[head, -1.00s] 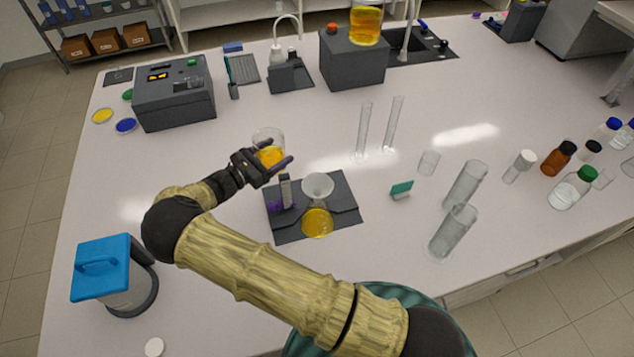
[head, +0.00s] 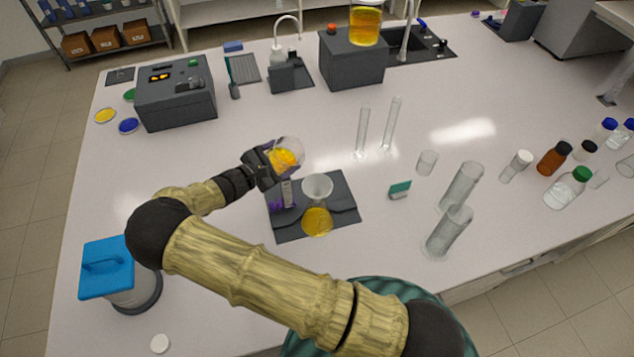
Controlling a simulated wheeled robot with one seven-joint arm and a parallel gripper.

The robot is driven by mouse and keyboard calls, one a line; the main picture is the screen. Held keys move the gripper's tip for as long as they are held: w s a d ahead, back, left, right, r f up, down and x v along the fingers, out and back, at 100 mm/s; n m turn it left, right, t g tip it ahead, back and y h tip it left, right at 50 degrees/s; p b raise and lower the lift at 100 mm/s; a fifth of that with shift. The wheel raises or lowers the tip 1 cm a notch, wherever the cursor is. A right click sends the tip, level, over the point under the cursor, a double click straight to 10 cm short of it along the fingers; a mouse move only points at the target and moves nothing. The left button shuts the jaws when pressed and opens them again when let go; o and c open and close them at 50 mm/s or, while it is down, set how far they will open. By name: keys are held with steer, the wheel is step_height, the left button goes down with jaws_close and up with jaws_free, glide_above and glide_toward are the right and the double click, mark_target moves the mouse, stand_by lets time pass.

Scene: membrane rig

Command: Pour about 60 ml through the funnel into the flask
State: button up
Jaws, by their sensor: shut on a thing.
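My gripper (head: 270,162) is shut on a clear beaker (head: 293,148) holding yellow-orange liquid. The beaker is tilted to the right, above and behind the funnel, and apart from it. No stream of liquid shows. The pale funnel (head: 317,186) sits over the flask (head: 317,221), which has yellow liquid in its lower part. The flask stands on a dark base plate (head: 345,194). A small upright support with a purple part (head: 281,204) stands at the plate's left. The flask's neck is hard to make out under the funnel.
Two slim glass cylinders (head: 362,132) stand behind and right of the plate. A small green-topped block (head: 399,189) and wider cylinders (head: 461,186) are to the right. A grey instrument (head: 175,95) stands at the back left. A blue-lidded container (head: 107,268) is at the front left.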

steer(key=shift+s+d+r+m, duration=0.15)
steer(key=shift+s+m, duration=0.05)
steer(key=shift+m, duration=0.1)
steer(key=shift+d+r+m+y+p, duration=0.1)
steer(key=shift+r+m+y+p, duration=0.25)
steer(key=shift+m, duration=0.35)
steer(key=shift+f+m+y+b, duration=0.2)
steer(key=shift+m+y+b, duration=0.15)
steer(key=shift+m, duration=0.25)
steer(key=shift+f+m+t+y+b, duration=0.15)
steer(key=shift+m+t+y+b, duration=0.25)
steer(key=shift+m, duration=0.3)
steer(key=shift+d, duration=0.1)
steer(key=shift+s+d, duration=0.5)
steer(key=shift+d, duration=0.15)
steer(key=shift+s+d+f+m+b, duration=0.1)
steer(key=shift+d+f+m+b, duration=0.05)
steer(key=shift+m+b, duration=0.35)
stand_by(1.6)
